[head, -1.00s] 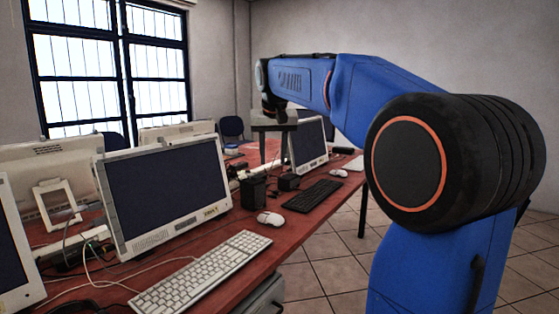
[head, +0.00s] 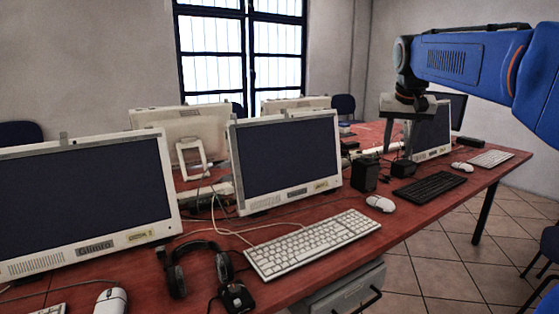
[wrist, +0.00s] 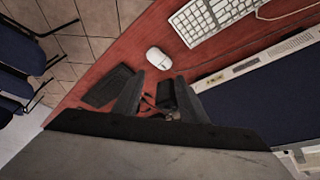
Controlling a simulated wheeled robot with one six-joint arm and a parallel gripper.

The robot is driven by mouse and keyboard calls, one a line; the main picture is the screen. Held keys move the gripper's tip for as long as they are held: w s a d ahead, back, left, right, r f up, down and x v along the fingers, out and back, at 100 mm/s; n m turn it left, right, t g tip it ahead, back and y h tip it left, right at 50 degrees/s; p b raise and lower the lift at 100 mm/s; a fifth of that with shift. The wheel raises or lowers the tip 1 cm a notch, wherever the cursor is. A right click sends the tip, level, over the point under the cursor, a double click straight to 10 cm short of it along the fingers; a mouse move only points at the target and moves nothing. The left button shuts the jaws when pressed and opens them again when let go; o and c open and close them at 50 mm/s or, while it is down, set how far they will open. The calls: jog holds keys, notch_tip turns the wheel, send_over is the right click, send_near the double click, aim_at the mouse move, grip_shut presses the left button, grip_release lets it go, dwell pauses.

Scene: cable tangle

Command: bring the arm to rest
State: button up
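My blue arm (head: 465,60) reaches in from the right in the head view, its forearm about level above the far part of the table. My gripper (head: 398,140) hangs downward at its end, in front of a far monitor. In the wrist view my gripper (wrist: 158,86) shows two dark fingers spread apart. Nothing is held between them. Through the gap I see a black box (wrist: 167,95) and some dark cables on the table below. I cannot tell the exact height of the fingertips over the table.
The red table (head: 420,222) carries monitors (head: 285,158), a white keyboard (head: 312,243), a black keyboard (head: 430,188), a white mouse (head: 380,203), headphones (head: 175,272) and loose white cables. Tiled floor (head: 440,270) is open to the right, with a chair at the edge.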

jog(key=s+a+f+n, duration=0.1)
jog(key=s+a+f, duration=0.2)
jog(key=s+f, duration=0.6)
jog(key=s+a+f+n+y, duration=0.1)
jog(key=s+a+f, duration=0.2)
jog(key=s+f, duration=0.6)
jog(key=s+a+f+n, duration=0.2)
jog(key=s+a+f, duration=0.2)
jog(key=s+f, duration=0.5)
jog(key=s, duration=0.5)
jog(key=shift+t+y, duration=0.3)
jog(key=shift+y, duration=0.1)
jog(key=shift+s+r, duration=0.1)
